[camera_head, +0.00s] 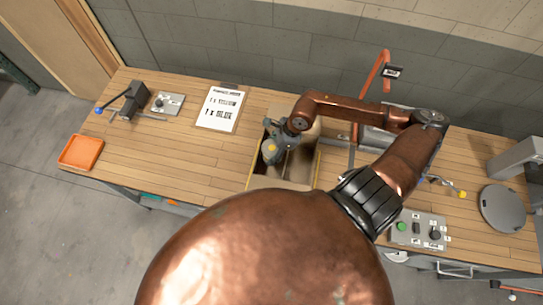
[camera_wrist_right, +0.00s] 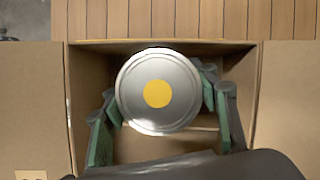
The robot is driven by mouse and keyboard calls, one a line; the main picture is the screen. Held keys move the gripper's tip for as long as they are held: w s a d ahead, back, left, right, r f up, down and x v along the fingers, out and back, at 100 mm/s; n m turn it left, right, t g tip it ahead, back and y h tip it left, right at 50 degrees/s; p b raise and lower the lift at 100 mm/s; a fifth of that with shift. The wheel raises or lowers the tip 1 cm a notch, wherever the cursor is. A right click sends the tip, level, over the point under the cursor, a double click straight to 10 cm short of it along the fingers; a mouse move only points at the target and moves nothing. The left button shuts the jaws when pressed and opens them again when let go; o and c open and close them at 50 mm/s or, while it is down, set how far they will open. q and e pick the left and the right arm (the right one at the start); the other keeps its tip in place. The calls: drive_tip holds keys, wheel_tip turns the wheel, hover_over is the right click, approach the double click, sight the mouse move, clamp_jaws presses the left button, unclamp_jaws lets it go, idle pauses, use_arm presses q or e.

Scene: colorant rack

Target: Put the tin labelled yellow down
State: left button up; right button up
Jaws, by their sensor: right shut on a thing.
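The tin (camera_wrist_right: 185,75) has a round silver lid with a yellow dot, seen from above in the right wrist view. It also shows in the head view (camera_head: 270,152), at the left side of an open cardboard box (camera_wrist_right: 30,100). My right gripper (camera_head: 275,138) is shut on the tin, with green-padded fingers on both sides of it. The tin is over or inside the box opening; whether it touches the bottom is hidden. The box also shows in the head view (camera_head: 304,176). My left gripper is not in view.
The wooden workbench (camera_head: 200,155) has clear room left of the box. A printed sheet (camera_head: 221,108), an orange tray (camera_head: 81,152) and a black device (camera_head: 133,100) lie left. A button panel (camera_head: 418,229) and a round grey plate (camera_head: 502,208) are right.

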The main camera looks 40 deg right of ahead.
drive_tip(key=shift+s+f, duration=0.5)
drive_tip(key=shift+f, duration=0.4)
wheel_tip(320, 180, down, 3)
drive_tip(key=shift+w+f+p, duration=0.15)
drive_tip(key=shift+p, duration=0.15)
drive_tip(key=shift+f, duration=0.2)
drive_tip(key=o, duration=1.1)
drive_tip(key=shift+c, duration=0.2)
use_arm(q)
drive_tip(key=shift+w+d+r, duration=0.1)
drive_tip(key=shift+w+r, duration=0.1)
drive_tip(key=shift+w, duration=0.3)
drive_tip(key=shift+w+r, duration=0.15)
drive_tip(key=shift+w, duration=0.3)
use_arm(e)
drive_tip(key=o, duration=0.4)
drive_tip(key=shift+c, duration=0.2)
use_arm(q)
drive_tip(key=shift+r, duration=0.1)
use_arm(e)
drive_tip(key=shift+r, duration=0.15)
